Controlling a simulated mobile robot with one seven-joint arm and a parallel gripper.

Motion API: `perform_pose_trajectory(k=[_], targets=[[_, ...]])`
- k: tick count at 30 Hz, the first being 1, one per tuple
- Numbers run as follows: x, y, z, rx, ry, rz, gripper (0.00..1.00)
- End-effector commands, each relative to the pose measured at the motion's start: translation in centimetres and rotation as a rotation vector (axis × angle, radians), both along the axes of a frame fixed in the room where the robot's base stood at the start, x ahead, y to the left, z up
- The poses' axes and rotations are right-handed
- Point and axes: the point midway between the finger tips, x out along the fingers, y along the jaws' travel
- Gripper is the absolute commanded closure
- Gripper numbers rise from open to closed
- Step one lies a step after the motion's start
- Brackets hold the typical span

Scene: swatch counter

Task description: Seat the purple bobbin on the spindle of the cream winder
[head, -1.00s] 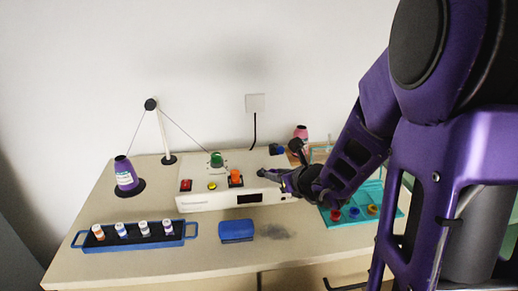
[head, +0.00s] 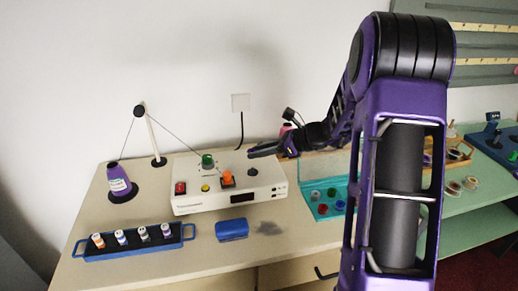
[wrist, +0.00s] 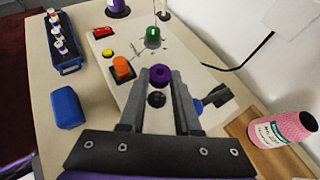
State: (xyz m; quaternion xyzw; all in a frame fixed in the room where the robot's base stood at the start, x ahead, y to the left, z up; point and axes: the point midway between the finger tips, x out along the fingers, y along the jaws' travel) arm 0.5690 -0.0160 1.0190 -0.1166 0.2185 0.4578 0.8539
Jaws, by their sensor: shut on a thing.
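The cream winder (head: 205,203) stands on the counter. Its top bears a green piece (head: 208,160), an orange piece (head: 227,177) and a dark round fitting (head: 253,172). Which of these is the spindle I cannot tell for sure. My gripper (head: 252,152) hangs above the right part of the winder. In the wrist view it is shut on the purple bobbin (wrist: 160,75), held between the fingertips with its hole visible. The dark fitting (wrist: 157,99) shows between the fingers, below the bobbin in the picture. The bobbin appears apart from the winder top.
A purple thread cone (head: 118,182) and a thread-guide post (head: 154,140) stand left. A blue tray of bobbins (head: 135,249) and a blue block (head: 232,230) lie in front. A teal tray (head: 322,215) is right of the winder. A pink cone (wrist: 283,128) stands right.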

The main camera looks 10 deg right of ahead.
Motion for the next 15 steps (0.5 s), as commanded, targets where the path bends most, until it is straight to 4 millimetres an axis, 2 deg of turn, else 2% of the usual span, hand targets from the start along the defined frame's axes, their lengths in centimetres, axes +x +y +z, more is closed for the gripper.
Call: perform_pose_trajectory(k=[15], targets=[[0.0, 0.0, -2.6, -0.001, -0.001, -0.002, 1.0]])
